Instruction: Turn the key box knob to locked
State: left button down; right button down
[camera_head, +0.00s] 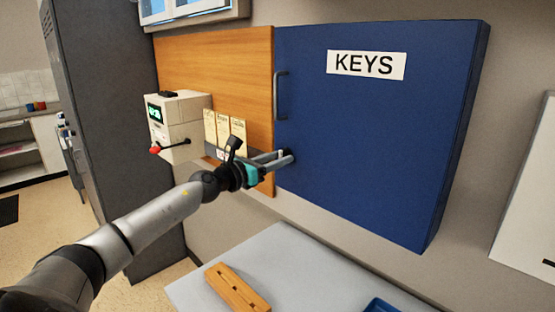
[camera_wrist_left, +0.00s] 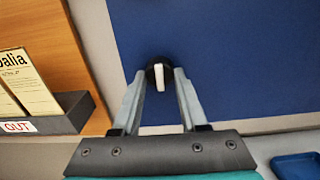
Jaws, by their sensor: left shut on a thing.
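The blue key box (camera_head: 375,130) with a KEYS label hangs on the wall, its door closed. Its knob (camera_wrist_left: 158,77), a white bar on a black round base, sits low on the left side of the door. The white bar stands roughly upright in the left wrist view. My left gripper (camera_head: 287,157) reaches the door there, and in the left wrist view its fingers (camera_wrist_left: 158,80) are shut on the knob, one on each side. In the head view the fingers mostly hide the knob. My right gripper is in neither view.
A vertical handle (camera_head: 281,95) is on the door above my left gripper. Below is a grey table (camera_head: 290,265) with a wooden block (camera_head: 237,288) and a blue tray (camera_head: 380,306).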

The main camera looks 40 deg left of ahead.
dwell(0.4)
pick_arm(q)
jog(key=n+p, duration=0.3)
jog(key=n, duration=0.1)
jog(key=shift+d+r+n, duration=0.1)
jog(key=shift+r+n, duration=0.05)
jog(key=shift+n, duration=0.25)
jog(key=n+p, duration=0.2)
jog(key=n, duration=0.2)
jog(key=shift+n+p, duration=0.3)
jog(key=shift+p, duration=0.05)
jog(key=n+p, duration=0.2)
jog(key=n, duration=0.2)
jog(key=shift+d+r+n+p, duration=0.1)
jog(key=shift+n+p, duration=0.2)
jog(key=shift+p, duration=0.05)
jog(key=shift+n+p, duration=1.05)
jog(key=shift+n, duration=0.85)
jog(key=shift+c, duration=2.2)
grip_release()
